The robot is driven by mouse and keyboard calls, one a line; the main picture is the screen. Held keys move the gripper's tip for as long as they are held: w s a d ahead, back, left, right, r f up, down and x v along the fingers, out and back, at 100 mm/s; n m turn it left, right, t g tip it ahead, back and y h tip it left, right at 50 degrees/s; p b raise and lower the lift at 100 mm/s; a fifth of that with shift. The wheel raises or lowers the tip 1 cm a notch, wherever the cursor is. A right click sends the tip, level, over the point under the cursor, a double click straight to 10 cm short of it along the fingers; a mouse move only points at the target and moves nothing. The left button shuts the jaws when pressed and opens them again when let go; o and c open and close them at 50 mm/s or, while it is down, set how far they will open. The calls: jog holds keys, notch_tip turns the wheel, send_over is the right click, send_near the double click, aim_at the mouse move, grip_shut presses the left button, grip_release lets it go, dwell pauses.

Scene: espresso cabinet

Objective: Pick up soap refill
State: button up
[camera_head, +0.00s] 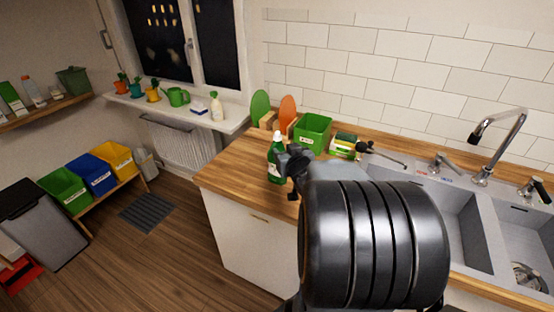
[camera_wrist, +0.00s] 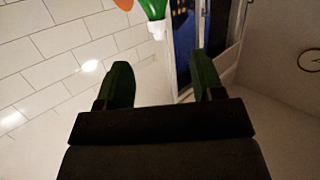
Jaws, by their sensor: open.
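A green bottle with a pale cap and a white label, which I take for the soap refill (camera_head: 274,162), stands upright on the wooden counter, near its left end. In the wrist view its green body and white cap (camera_wrist: 157,22) show at the top edge, cap downward, beyond the fingers. My gripper (camera_head: 294,165) is just right of the bottle in the head view, partly overlapping its edge. In the wrist view my gripper (camera_wrist: 162,78) has its two dark green fingers apart, with nothing between them. Whether it touches the bottle cannot be told.
A green bin (camera_head: 312,132), an orange board (camera_head: 287,112) and a green board (camera_head: 260,105) stand behind the bottle. A sponge holder (camera_head: 344,146) and the sink (camera_head: 455,225) lie right. The windowsill (camera_head: 180,110) holds pots and bottles. The counter left of the bottle is bare.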

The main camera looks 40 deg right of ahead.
aim_at(278, 134)
jog(key=shift+t, duration=0.5)
jog(key=x, duration=0.2)
jog(key=r+p+x, duration=0.1)
jog(key=x, duration=0.2)
jog(key=d+x, duration=0.1)
jog(key=x, duration=0.2)
jog(key=shift+w+r, duration=0.1)
jog(key=shift+w, duration=0.05)
jog(key=shift+p+x, duration=1.2)
jog(key=shift+x, duration=1.5)
jog(key=shift+a, duration=0.1)
jog(key=shift+c, duration=0.2)
grip_shut()
